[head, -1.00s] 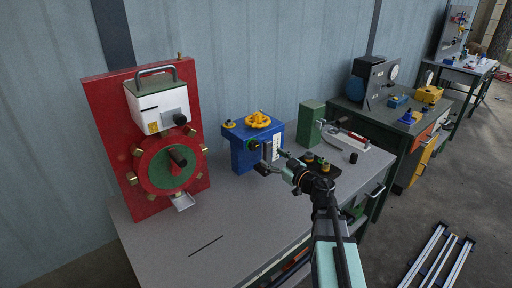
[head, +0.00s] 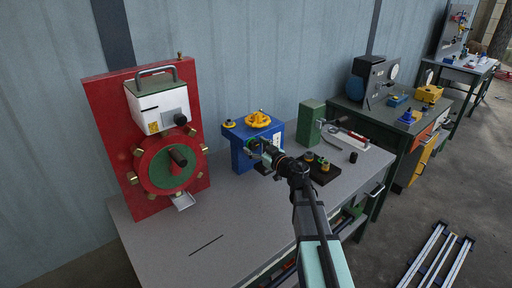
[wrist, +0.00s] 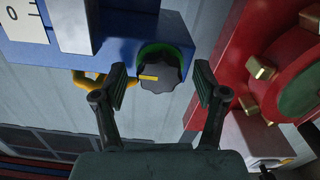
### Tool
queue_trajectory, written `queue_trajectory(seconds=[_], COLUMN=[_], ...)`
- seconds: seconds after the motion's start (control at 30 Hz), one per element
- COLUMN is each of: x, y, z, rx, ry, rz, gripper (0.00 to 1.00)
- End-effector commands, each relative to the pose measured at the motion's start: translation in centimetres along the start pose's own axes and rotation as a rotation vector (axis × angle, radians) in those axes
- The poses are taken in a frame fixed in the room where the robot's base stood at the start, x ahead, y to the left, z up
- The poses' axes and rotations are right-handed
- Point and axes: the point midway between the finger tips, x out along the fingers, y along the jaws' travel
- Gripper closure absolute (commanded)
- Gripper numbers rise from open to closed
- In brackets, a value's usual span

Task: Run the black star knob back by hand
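The black star knob (wrist: 160,73) sits in a green ring (wrist: 178,49) on the blue unit (wrist: 125,30) in the wrist view. A yellow mark shows on the knob's face, toward the left. My gripper (wrist: 161,80) is open, with one finger on each side of the knob in the picture and a gap on both sides. I cannot tell how far the fingertips are from the knob in depth. In the head view my gripper (head: 262,149) is at the front of the blue unit (head: 241,158) and largely hides the knob.
A yellow handwheel (head: 257,120) tops the blue unit. A red panel (head: 103,108) with a round flange stands to its left; its red housing (wrist: 275,45) is close to the right finger in the wrist view. A black tray (head: 322,172) lies right. The front left bench (head: 240,215) is clear.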

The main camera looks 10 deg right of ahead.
Motion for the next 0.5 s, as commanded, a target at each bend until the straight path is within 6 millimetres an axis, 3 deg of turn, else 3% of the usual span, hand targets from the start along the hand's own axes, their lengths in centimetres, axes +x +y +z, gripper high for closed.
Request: queue_trajectory(seconds=[0.03, 0.13, 0.17, 0.5], x=[-0.02, -0.02, -0.01, -0.01], y=[0.01, 0.01, 0.01, 0.02], z=[0.00, 0.00, 0.00, -0.07], rx=[0.000, 0.000, 0.000, -0.022], ry=[0.000, 0.000, 0.000, 0.000], rz=[0.000, 0.000, 0.000, 0.000], gripper=[0.46, 0.81, 0.88, 0.88])
